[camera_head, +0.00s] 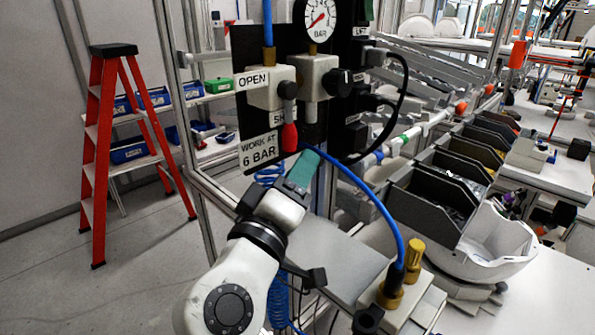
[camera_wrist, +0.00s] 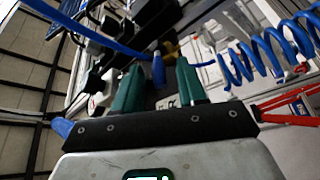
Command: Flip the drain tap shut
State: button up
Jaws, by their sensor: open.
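My gripper (camera_head: 303,168) is just below the black panel, with one teal finger showing in the head view. In the wrist view my gripper (camera_wrist: 158,68) has its two green fingers apart. A blue handle-like piece (camera_wrist: 158,74) shows in the gap between them; I cannot tell whether it is the drain tap or whether a finger touches it. On the panel, a lever with a red grip (camera_head: 289,137) hangs down from a pale valve body (camera_head: 268,92), beside an OPEN label (camera_head: 252,80) and a partly hidden SH label. No part is clearly marked as the drain tap.
A blue coiled hose (camera_wrist: 268,55) hangs close to my gripper. Dark bins (camera_head: 430,198) stand right; a red ladder (camera_head: 105,140) stands left.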

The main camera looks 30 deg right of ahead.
jog(key=shift+c, duration=0.4)
grip_shut()
jog(key=shift+f+b, duration=0.3)
jog(key=shift+b, duration=0.75)
jog(key=shift+r+t, duration=0.15)
jog(key=shift+t, duration=0.15)
jog(key=shift+o, duration=0.4)
grip_release()
jog(key=shift+a, duration=0.1)
